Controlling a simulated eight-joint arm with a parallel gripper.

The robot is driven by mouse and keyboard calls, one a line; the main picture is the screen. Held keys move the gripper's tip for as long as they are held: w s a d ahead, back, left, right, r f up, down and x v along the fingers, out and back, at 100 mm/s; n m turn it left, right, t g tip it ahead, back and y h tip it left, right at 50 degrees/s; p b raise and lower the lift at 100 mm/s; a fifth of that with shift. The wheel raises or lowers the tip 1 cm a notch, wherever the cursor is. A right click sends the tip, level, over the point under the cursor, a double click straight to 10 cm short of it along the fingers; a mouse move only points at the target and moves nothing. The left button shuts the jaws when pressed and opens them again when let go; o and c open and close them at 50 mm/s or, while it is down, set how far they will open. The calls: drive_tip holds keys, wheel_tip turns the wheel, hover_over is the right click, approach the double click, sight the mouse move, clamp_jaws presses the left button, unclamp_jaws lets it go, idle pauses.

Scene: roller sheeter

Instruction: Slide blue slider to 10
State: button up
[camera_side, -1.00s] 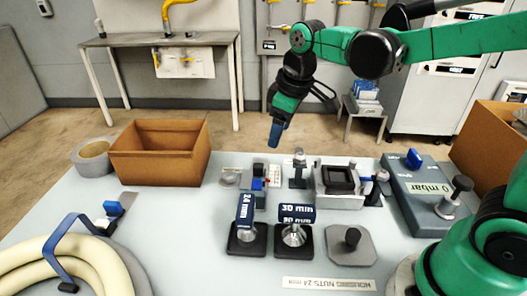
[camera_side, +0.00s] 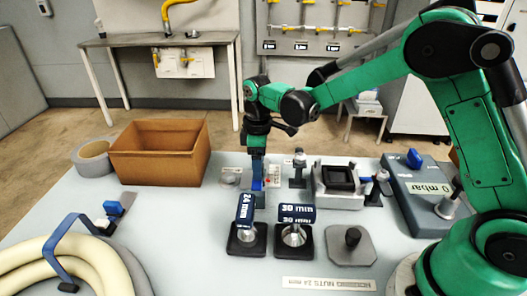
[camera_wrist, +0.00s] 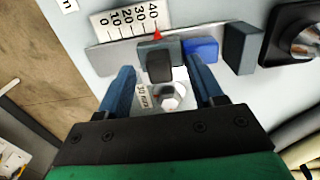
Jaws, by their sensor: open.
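My gripper (camera_side: 258,186) is low over the small slider fixture in the side view and hides most of it. In the wrist view my gripper (camera_wrist: 163,76) is open, its blue fingers on either side of a dark upright block (camera_wrist: 160,66) on a grey rail (camera_wrist: 100,55). A blue block (camera_wrist: 203,48) sits on the rail just right of the dark block. A white scale (camera_wrist: 128,18) reads 0 to 40 behind the rail. A red pointer (camera_wrist: 157,36) stands near the 40 mark. I cannot tell whether the fingers touch the dark block.
A dark end block (camera_wrist: 241,48) stands at the rail's right. Sockets with blue handles marked 24 mm (camera_side: 244,208) and 30 mm (camera_side: 296,213) stand in front of the fixture. A brown box (camera_side: 150,168) is to the left, and a small post (camera_side: 298,174) to the right.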

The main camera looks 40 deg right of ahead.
clamp_jaws()
idle(1.4)
